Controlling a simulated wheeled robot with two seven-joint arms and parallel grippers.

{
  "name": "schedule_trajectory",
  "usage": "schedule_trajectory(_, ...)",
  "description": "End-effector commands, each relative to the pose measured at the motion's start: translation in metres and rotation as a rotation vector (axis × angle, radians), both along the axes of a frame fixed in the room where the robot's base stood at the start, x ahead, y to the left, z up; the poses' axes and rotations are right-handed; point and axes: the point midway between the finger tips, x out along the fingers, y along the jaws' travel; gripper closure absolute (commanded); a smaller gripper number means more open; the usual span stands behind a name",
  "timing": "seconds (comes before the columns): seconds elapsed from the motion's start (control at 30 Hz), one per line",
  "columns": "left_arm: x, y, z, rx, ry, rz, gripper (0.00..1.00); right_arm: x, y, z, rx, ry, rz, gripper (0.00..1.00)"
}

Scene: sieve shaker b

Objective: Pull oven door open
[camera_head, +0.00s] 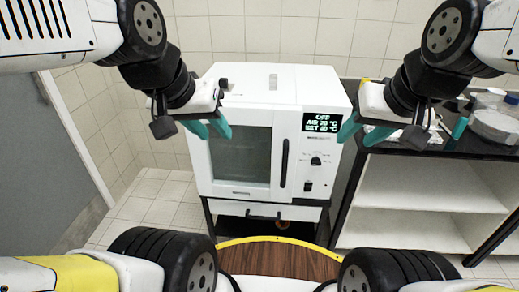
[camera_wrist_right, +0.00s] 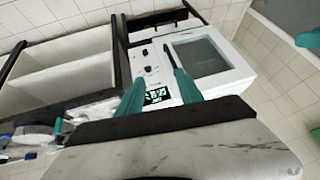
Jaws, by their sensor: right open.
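The white oven (camera_head: 265,85) stands in the middle of the head view, and its door (camera_head: 241,190) with a dark window looks shut. A black vertical handle (camera_head: 284,163) runs along the door's right side. The oven also shows in the right wrist view (camera_wrist_right: 232,82), beyond the fingers. My left gripper (camera_head: 211,130) is open and empty in front of the door's upper left part. My right gripper (camera_head: 362,132) is open and empty to the right of the control panel, apart from the handle. Its teal fingers also show in the right wrist view (camera_wrist_right: 155,70).
A black-topped shelf unit (camera_head: 425,185) stands close to the oven's right, with bowls (camera_head: 495,125) and other items on top. A drawer (camera_head: 262,211) is under the oven. A round wooden surface (camera_head: 280,261) lies in front. Tiled floor is free at the left.

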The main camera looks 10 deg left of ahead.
Motion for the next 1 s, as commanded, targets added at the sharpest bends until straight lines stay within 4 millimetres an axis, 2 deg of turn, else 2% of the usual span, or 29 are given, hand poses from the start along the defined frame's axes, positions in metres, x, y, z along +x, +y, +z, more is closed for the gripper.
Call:
schedule_trajectory(0.13, 0.0, 0.0, 0.0, 0.0, 0.0, 0.0, 0.64, 0.04, 0.002, -0.007, -0.054, 0.025, 0.037, 0.57)
schedule_trajectory(0.27, 0.0, 0.0, 0.0, 0.0, 0.0, 0.0, 0.64, 0.091, 0.009, -0.022, -0.112, 0.044, 0.092, 0.57)
schedule_trajectory(0.47, 0.0, 0.0, 0.0, 0.0, 0.0, 0.0, 0.64, 0.166, 0.026, -0.064, -0.178, 0.068, 0.195, 0.57)
schedule_trajectory(0.67, 0.0, 0.0, 0.0, 0.0, 0.0, 0.0, 0.64, 0.231, 0.054, -0.13, -0.209, 0.088, 0.311, 0.57)
schedule_trajectory(0.8, 0.0, 0.0, 0.0, 0.0, 0.0, 0.0, 0.64, 0.267, 0.076, -0.187, -0.21, 0.099, 0.389, 0.57)
schedule_trajectory(0.9, 0.0, 0.0, 0.0, 0.0, 0.0, 0.0, 0.64, 0.283, 0.091, -0.224, -0.204, 0.104, 0.437, 0.57)
schedule_trajectory(1.0, 0.0, 0.0, 0.0, 0.0, 0.0, 0.0, 0.64, 0.293, 0.102, -0.25, -0.196, 0.105, 0.468, 0.57)
